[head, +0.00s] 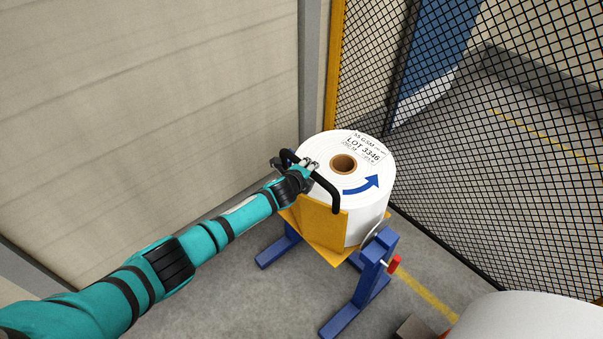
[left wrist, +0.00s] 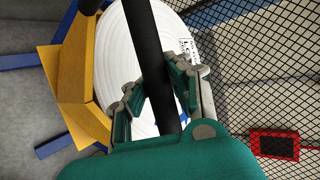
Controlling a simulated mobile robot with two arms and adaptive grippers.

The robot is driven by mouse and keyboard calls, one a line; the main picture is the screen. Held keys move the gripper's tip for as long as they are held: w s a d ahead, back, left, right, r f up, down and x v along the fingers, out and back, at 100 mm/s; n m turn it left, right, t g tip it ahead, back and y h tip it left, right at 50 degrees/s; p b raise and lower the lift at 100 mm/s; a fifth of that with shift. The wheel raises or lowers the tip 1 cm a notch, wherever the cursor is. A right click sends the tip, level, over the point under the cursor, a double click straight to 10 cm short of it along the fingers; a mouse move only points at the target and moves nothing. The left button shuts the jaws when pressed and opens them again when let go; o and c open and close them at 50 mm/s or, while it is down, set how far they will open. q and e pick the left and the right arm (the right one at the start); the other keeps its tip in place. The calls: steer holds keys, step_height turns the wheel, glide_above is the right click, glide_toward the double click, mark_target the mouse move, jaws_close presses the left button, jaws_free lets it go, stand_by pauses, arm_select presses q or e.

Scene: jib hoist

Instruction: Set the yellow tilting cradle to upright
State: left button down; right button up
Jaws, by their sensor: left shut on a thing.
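The yellow tilting cradle (head: 317,224) sits on a blue stand (head: 370,268) near the wall and fence corner. It holds a large white roll (head: 368,207) with a brown core, a LOT 3346 label and a blue arrow on its upper end. The roll's end faces up, with the roll looking near upright or slightly tilted. A black bar handle (head: 327,188) rises from the cradle; it crosses the left wrist view (left wrist: 150,50). My left gripper (head: 311,166) is shut on this handle, its fingers (left wrist: 163,102) on either side of it. My right gripper is not in view.
A red-handled pin or lever (head: 394,265) is on the stand's right side. A black mesh fence (head: 535,130) with a yellow post (head: 335,70) stands behind and right. Another white rounded object (head: 525,318) is at lower right. A beige wall (head: 150,110) is at left.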

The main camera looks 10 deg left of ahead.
arm_select(q)
steer(key=shift+w+d+r+p, duration=0.55)
steer(key=shift+w+d+r, duration=0.1)
steer(key=shift+w+r, duration=0.35)
steer(key=c, duration=1.6)
jaws_free()
steer(key=o, duration=0.5)
steer(key=shift+s+r+y, duration=0.1)
steer(key=shift+s+y, duration=0.15)
steer(key=shift+y, duration=0.05)
steer(key=shift+s+a, duration=0.1)
steer(key=shift+f, duration=0.25)
steer(key=v, duration=1.2)
steer(key=shift+a+r, duration=0.1)
steer(key=shift+r, duration=0.2)
